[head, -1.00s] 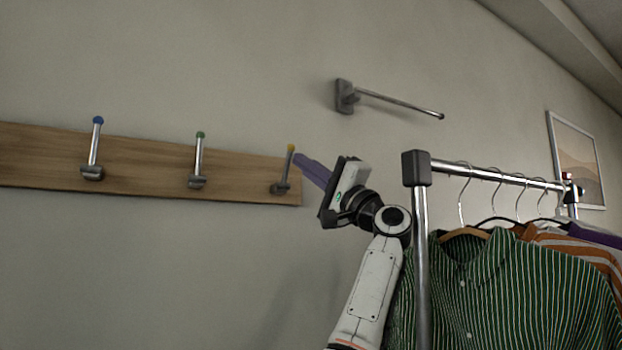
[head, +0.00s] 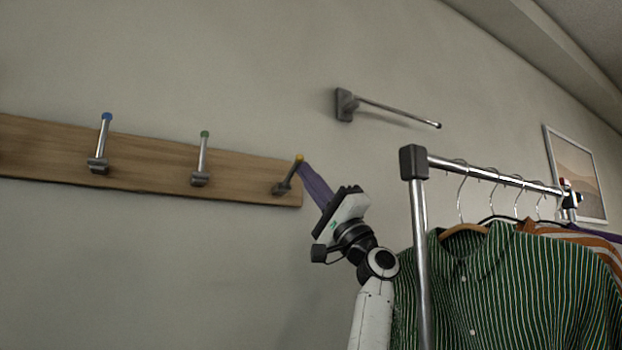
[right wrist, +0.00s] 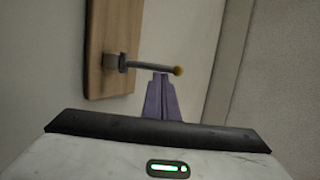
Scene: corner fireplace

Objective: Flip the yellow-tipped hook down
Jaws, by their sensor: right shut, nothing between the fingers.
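The yellow-tipped hook (head: 287,182) is a metal peg at the right end of the wooden board (head: 240,181). It leans to the right more than the other hooks, with its yellow tip up. In the right wrist view the hook (right wrist: 148,67) stands out from the board, yellow tip at the right. My right gripper (head: 304,167), with purple fingers, is shut and empty. Its fingertips are at the hook's rod just below the tip; in the right wrist view the fingertips (right wrist: 160,76) meet the rod. Contact is not certain. My left gripper is out of view.
A blue-tipped hook (head: 100,148) and a green-tipped hook (head: 201,163) stand up on the board. A wall rod (head: 400,112) is above right. A clothes rack (head: 420,240) with a green striped shirt (head: 490,290) stands close to my right arm.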

